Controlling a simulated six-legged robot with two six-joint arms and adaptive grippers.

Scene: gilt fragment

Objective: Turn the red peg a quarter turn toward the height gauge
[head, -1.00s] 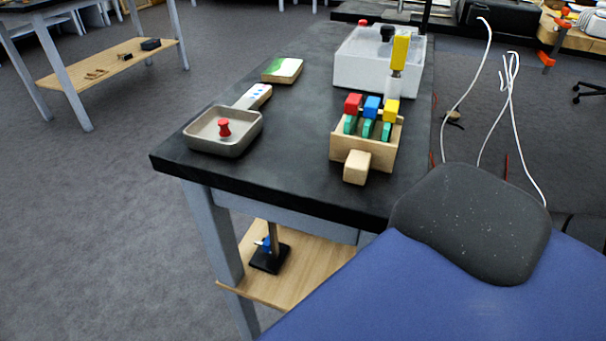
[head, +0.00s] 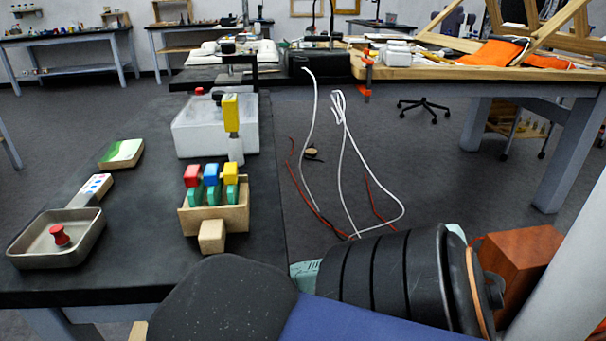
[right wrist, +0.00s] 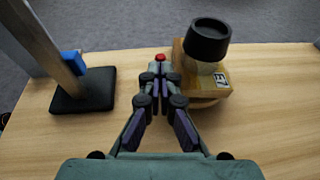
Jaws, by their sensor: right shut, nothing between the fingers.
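A small red round end (right wrist: 160,57), seemingly the red peg, shows just past my right fingertips in the right wrist view. Most of it is hidden behind them, so its turn cannot be read. My right gripper (right wrist: 158,70) is shut and empty, its tips close to the red end; contact cannot be told. The height gauge (right wrist: 84,92) stands to the left on the wooden shelf, with a black base, tilted-looking grey column and blue slider. A wooden block (right wrist: 205,78) with a black cylinder on it (right wrist: 207,40) is close on the right. My left gripper is not in view.
The shelf (right wrist: 270,110) is bare at the right. In the head view, a black bench top (head: 140,215) carries a grey tray (head: 85,255) with a red pawn-like piece (head: 60,236), a wooden rack (head: 215,220) of coloured pieces and a white box (head: 195,135).

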